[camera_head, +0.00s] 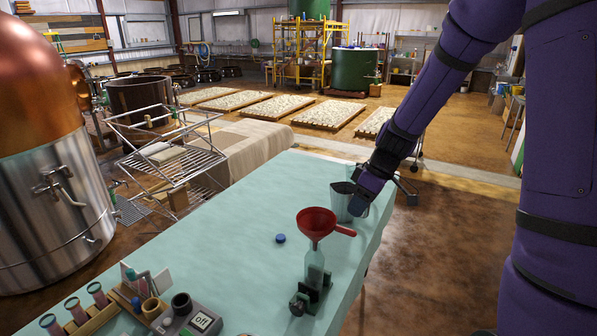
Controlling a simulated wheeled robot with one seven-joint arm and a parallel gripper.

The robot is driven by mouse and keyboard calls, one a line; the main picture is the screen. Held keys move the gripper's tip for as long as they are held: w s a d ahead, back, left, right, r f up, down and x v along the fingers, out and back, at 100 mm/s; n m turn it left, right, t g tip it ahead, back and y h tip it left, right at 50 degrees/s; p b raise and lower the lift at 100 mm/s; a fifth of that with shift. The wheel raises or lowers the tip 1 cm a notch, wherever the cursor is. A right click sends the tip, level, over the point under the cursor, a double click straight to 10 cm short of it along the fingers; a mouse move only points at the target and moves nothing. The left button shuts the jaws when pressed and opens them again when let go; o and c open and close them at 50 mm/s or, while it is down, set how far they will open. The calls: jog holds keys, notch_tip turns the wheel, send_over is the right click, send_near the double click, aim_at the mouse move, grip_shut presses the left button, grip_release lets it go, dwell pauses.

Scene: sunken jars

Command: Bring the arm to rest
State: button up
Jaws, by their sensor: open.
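My purple arm reaches in from the upper right and bends down to the far right side of the pale green table (230,236). My gripper (352,200) is at its lower end and is open. It is right at a grey translucent jug (340,205) standing upright near the table's right edge. The dark fingers overlap the jug's upper right part, and I cannot tell if they touch it. A red funnel (316,224) sits on a clear bottle (314,266) in a dark stand, nearer than the jug.
A blue cap (280,238) lies on the table. A tube rack (100,309) and a grey device marked "off" (187,318) stand at the near left. A large copper and steel vessel (50,180) is at far left. The table's middle is clear.

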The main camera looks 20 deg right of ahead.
jog(key=shift+r, duration=0.1)
jog(key=s+a+r+m+t+h, duration=0.2)
jog(key=s+a+r+m, duration=0.15)
jog(key=s+r, duration=0.9)
jog(key=s+d+r+m+t+h, duration=0.1)
jog(key=s+r+m+t+h, duration=0.1)
jog(key=s+r+m, duration=0.3)
jog(key=shift+s+d+r, duration=0.35)
jog(key=shift+s+r, duration=1.35)
jog(key=shift+s, duration=1.8)
jog(key=shift+o, duration=0.3)
